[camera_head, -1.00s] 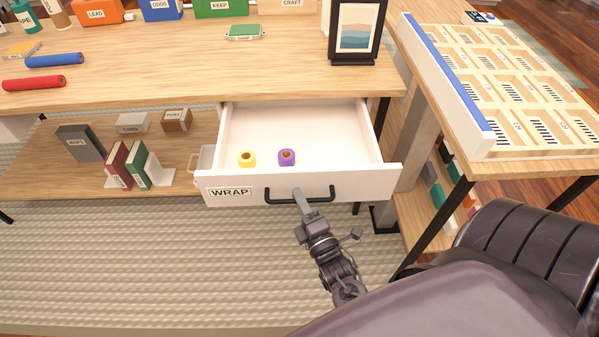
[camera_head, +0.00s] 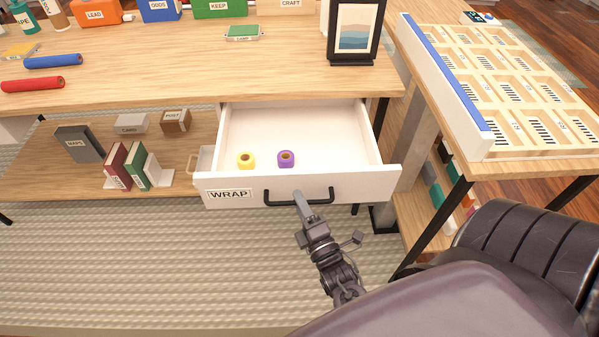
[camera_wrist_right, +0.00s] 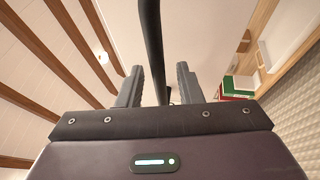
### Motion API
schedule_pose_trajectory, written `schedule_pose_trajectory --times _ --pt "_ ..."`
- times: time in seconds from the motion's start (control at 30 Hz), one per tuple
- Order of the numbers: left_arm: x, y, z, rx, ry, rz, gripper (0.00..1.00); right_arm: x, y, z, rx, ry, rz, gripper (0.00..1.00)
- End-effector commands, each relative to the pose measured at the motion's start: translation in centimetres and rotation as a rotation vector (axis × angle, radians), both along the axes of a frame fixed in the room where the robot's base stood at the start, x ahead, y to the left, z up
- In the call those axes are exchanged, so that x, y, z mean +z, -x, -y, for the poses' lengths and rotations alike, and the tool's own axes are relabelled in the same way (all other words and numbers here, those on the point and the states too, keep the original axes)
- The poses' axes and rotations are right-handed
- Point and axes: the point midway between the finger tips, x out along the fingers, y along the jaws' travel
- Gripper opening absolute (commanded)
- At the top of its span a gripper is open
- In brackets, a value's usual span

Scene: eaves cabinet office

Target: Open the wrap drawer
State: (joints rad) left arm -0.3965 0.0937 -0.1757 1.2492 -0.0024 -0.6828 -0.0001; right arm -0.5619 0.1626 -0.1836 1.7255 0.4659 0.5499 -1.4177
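The white wrap drawer (camera_head: 372,182) stands pulled out under the desk, its inside in view. Its front carries a WRAP label (camera_head: 229,194) and a black bar handle (camera_head: 328,198). A yellow roll (camera_head: 246,160) and a purple roll (camera_head: 286,159) lie inside. In the right wrist view the dark handle bar (camera_wrist_right: 151,40) passes between the two fingers (camera_wrist_right: 158,85), with a gap visible on both sides. My left gripper is not in view.
The wooden desktop (camera_head: 180,75) above holds a picture frame (camera_head: 354,30) and red and blue rolls. A shelf (camera_head: 60,170) with books and small boxes is at the left. A side table with a compartment tray (camera_head: 520,95) is at the right. The floor before the drawer is clear.

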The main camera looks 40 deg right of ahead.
Motion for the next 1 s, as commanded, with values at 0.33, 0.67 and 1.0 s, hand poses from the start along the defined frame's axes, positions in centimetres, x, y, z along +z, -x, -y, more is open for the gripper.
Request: schedule_pose_trajectory --times 0.33,0.67,1.0 --pt "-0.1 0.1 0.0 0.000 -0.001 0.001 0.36 -1.1 5.6 -0.8 0.000 0.000 -0.004 0.33" --pt "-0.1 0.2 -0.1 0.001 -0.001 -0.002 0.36 -1.3 7.0 -1.0 -0.001 0.001 -0.001 0.33" --pt "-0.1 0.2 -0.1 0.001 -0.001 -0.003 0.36 -1.3 6.9 -1.0 -0.001 0.000 -0.001 0.33"
